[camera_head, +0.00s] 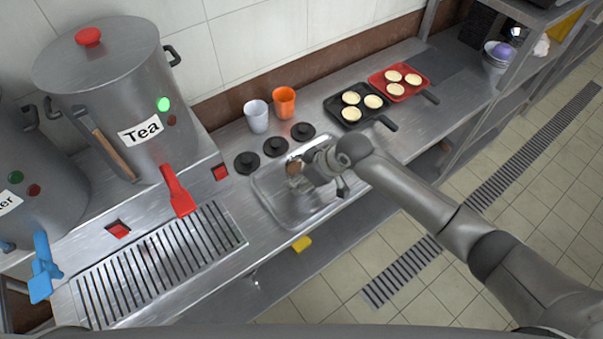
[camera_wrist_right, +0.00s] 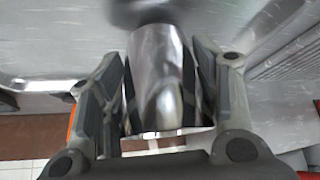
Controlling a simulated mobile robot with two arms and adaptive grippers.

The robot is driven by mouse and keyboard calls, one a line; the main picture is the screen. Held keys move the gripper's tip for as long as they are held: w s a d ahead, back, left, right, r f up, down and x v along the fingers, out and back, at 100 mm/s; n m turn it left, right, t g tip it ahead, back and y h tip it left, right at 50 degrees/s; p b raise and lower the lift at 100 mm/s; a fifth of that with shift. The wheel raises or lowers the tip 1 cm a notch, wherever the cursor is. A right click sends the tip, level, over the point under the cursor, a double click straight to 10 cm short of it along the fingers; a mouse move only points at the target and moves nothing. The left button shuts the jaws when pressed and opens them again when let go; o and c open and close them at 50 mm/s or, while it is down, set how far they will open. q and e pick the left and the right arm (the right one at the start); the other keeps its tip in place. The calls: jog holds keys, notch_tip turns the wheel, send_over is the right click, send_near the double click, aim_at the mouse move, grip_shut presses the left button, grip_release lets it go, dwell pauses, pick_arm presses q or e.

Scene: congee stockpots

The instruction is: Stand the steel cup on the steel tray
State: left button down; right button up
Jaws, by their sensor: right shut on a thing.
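My right gripper (camera_wrist_right: 160,105) is shut on the steel cup (camera_wrist_right: 158,75), whose shiny wall fills the space between the two fingers in the right wrist view. The cup there is small and mostly covered by the gripper. I cannot tell whether its base touches the tray. My left gripper is not in view.
Black round knobs (camera_head: 247,162), a white cup (camera_head: 256,117) and an orange cup (camera_head: 284,102) stand behind the tray. Black (camera_head: 343,106) and red (camera_head: 399,76) pans stand at the right. The Tea pot (camera_head: 115,95) and a slotted grate (camera_head: 160,262) are left.

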jog(key=shift+f, duration=0.3)
jog(key=shift+f, duration=0.1)
jog(key=o, duration=1.3)
jog(key=shift+f, duration=0.1)
jog(key=shift+c, duration=0.2)
jog(key=shift+r, duration=0.25)
jog(key=b+v, duration=0.1)
jog(key=v, duration=1.1)
jog(key=shift+b, duration=0.35)
jog(key=shift+s+f, duration=0.1)
jog(key=shift+f, duration=0.05)
